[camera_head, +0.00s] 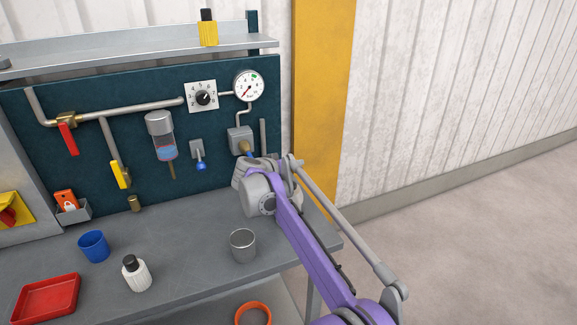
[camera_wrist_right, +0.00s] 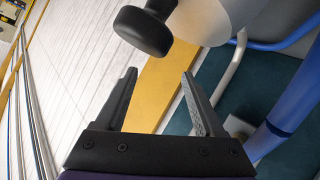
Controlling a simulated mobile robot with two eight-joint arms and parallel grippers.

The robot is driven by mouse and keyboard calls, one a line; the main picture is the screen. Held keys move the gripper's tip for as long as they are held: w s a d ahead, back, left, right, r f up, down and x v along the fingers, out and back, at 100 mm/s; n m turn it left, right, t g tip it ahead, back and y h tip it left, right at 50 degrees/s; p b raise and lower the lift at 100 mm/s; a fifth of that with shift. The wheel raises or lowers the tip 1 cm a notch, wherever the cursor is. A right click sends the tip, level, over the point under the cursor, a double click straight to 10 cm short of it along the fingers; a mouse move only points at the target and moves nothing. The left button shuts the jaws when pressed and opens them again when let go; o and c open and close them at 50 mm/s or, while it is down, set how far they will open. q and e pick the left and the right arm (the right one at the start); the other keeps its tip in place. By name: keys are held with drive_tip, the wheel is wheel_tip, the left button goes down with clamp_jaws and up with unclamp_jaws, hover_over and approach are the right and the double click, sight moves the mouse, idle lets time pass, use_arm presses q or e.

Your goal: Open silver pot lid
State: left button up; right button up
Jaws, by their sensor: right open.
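A small silver pot (camera_head: 243,246) stands upright on the grey bench near its right end. Its top looks open, and I cannot make out a separate lid. My right arm reaches over the bench behind the pot, with its wrist in front of the panel's right side. The wrist hides its fingers in the head view. In the right wrist view my right gripper (camera_wrist_right: 158,98) is open with nothing between its fingers. A black rounded knob (camera_wrist_right: 143,31) on a pale body shows just beyond the fingertips; I cannot tell what it belongs to. My left gripper is out of view.
The teal panel (camera_head: 90,168) carries pipes, a red valve handle (camera_head: 68,139), a yellow handle (camera_head: 120,175) and a gauge (camera_head: 248,87). A blue cup (camera_head: 94,246), white bottle (camera_head: 136,274) and red tray (camera_head: 47,298) are left of the pot. The floor at right is clear.

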drive_tip(key=b+v, duration=0.1)
drive_tip(key=v, duration=0.9)
drive_tip(key=shift+s+a+r, duration=0.15)
drive_tip(key=shift+s+r, duration=0.05)
drive_tip(key=shift+s, duration=0.15)
